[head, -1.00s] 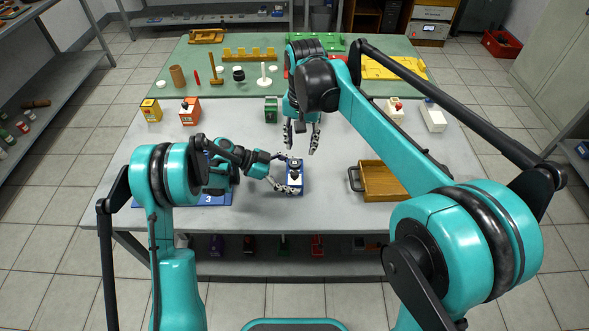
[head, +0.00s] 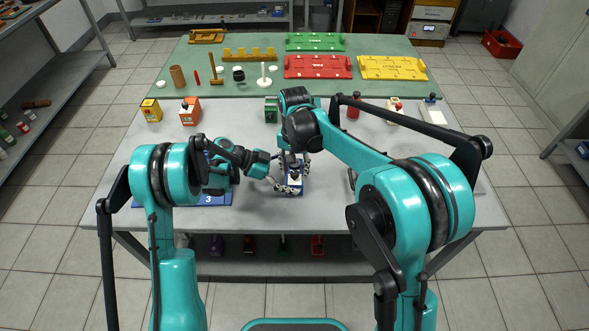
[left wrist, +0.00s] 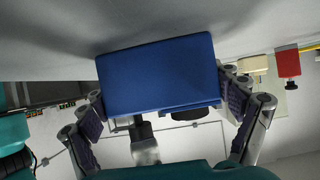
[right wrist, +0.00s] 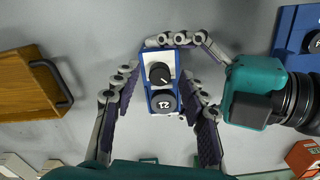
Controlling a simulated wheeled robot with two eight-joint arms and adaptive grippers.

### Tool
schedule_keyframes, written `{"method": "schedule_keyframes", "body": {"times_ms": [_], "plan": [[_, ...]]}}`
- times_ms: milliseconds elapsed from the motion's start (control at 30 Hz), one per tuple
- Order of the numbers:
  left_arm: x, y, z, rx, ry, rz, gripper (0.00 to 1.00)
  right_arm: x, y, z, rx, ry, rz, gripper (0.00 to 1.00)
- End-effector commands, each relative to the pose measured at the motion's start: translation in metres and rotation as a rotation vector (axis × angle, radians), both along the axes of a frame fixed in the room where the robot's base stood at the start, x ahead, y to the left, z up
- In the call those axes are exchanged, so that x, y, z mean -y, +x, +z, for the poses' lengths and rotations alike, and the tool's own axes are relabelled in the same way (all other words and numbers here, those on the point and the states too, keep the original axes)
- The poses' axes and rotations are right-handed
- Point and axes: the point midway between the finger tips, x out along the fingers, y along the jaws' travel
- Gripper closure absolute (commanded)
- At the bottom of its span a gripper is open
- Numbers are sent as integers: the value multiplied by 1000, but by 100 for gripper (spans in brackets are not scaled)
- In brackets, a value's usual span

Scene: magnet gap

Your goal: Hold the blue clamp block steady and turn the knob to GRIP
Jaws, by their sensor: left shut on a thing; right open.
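The blue clamp block (head: 294,190) stands on the grey table near its front edge. Its top is white, with a black knob (right wrist: 159,73) bearing a white pointer line and a round dark piece (right wrist: 163,102) with a white marking. My left gripper (left wrist: 164,100) is shut on the block, a finger at each of two opposite sides. My right gripper (right wrist: 161,82) is open above the block, with its fingers spread on either side of the knob; I cannot tell if they touch anything. In the head view my right arm partly hides the block's top. The GRIP label is not readable.
A wooden tray (right wrist: 35,82) with a dark handle lies to the right of the block, mostly hidden by my right arm in the head view. A blue board (head: 205,200) marked 3 lies to the left. Coloured boxes and fixtures stand further back.

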Motion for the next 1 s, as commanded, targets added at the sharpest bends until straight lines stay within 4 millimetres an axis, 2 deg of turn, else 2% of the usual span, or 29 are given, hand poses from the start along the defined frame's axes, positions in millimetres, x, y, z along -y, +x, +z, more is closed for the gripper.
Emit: {"method": "schedule_keyframes", "body": {"times_ms": [300, 467, 767, 1000], "plan": [[-1, 0, -1, 0, 2, 1, 44, 0, 0, -3, 0, 0, 0, 57], [-1, 0, -1, 0, 2, 1, 44, 0, 0, -3, 0, 0, 0, 99], [0, 0, -1, 0, 2, 1, 44, 0, 0, -3, 0, 0, -11, 100], [0, 0, -1, 0, 2, 1, 44, 0, 0, -3, 0, 0, -100, 100]]}}
